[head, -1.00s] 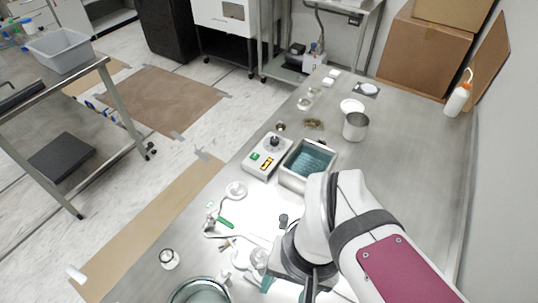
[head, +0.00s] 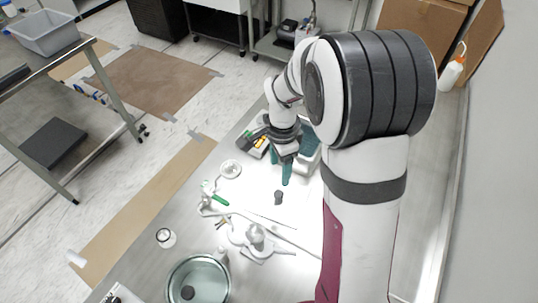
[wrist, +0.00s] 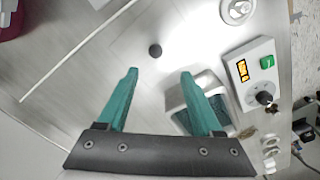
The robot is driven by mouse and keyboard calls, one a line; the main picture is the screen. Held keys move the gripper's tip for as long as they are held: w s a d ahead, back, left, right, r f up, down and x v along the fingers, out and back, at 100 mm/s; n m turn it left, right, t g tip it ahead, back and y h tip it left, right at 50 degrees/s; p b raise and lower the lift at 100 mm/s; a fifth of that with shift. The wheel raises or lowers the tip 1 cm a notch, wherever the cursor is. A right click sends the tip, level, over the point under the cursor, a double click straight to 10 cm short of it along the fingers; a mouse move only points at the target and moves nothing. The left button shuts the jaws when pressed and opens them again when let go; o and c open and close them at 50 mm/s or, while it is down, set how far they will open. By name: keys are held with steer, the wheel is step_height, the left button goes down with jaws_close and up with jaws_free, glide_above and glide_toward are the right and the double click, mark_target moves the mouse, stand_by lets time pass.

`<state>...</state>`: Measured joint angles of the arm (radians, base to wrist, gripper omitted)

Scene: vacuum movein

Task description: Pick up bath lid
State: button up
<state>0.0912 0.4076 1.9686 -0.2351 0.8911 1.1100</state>
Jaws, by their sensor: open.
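A small dark knob (head: 278,197) stands on the bright steel surface; I take it for the bath lid's knob, though the lid's outline is washed out. It also shows in the wrist view (wrist: 155,50), just beyond the fingertips and between their lines. My gripper (head: 281,172) has teal fingers spread open with nothing between them (wrist: 159,73), and is apart from the knob. The rectangular steel bath (wrist: 178,103) with teal contents lies behind and beside the right finger in the wrist view. My arm partly hides it in the head view (head: 310,160).
A controller box (wrist: 250,75) with a green switch and orange display stands next to the bath. Clamps and a stand (head: 255,238) lie in front of the knob. A round glass vessel (head: 226,285) stands at the front. A thin rod (wrist: 80,52) crosses the table.

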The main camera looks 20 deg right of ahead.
mark_target(279, 193)
steer(key=f, duration=0.6)
steer(key=s+f, duration=0.1)
steer(key=f, duration=0.3)
steer(key=shift+a, duration=0.1)
steer(key=shift+r, duration=0.1)
jaws_close()
